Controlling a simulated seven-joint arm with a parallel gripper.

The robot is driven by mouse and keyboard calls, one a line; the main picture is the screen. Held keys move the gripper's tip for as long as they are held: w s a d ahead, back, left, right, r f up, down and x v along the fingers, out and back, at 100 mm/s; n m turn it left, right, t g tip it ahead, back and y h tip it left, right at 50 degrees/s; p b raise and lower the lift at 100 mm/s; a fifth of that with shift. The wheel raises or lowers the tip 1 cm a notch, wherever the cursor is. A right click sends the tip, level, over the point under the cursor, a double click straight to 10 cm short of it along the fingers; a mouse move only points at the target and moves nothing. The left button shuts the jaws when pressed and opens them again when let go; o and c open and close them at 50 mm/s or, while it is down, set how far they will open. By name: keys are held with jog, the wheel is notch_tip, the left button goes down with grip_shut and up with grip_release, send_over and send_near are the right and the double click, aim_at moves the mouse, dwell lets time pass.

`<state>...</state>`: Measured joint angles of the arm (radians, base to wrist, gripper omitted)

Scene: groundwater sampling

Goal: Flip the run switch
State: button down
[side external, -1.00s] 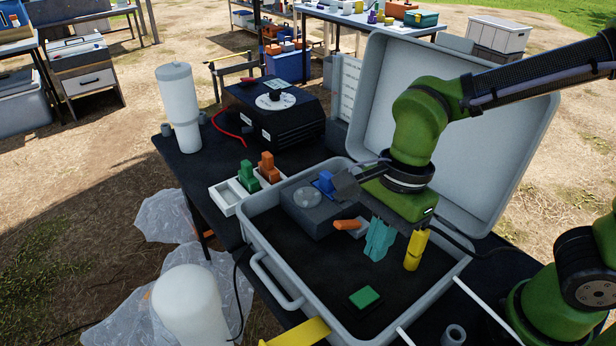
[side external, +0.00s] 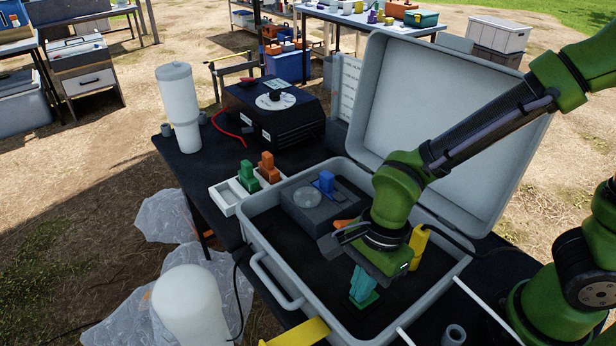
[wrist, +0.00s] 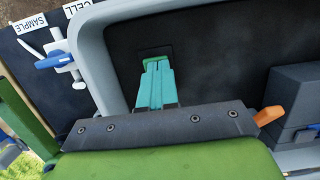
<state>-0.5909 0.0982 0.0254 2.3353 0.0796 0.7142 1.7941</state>
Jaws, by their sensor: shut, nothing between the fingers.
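A green switch (side external: 371,299) on a dark square base sits on the black floor of the open grey case (side external: 270,282). It also shows in the wrist view (wrist: 152,60), just beyond my fingertips and partly covered by them. My gripper (side external: 360,297) has teal fingers, shut and empty, pointing down at the green switch. In the wrist view my gripper (wrist: 157,66) overlaps the near part of the switch. I cannot tell whether the fingertips touch it. No label on the switch is readable.
A grey box with a clear dome (side external: 307,197) and blue knob (side external: 326,181) stands in the case. An orange handle (side external: 341,223) and yellow cylinder (side external: 418,243) are close to my gripper. The case walls surround it, and the raised lid (side external: 450,130) stands behind.

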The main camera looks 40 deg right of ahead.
jog(key=shift+a+f+h, duration=0.3)
jog(key=shift+f+h, duration=0.2)
jog(key=shift+h, duration=0.2)
jog(key=shift+d, duration=1.1)
jog(key=shift+r, duration=0.1)
notch_tip(320, 180, up, 14)
jog(key=shift+w+d+r, duration=0.15)
jog(key=shift+r, duration=0.1)
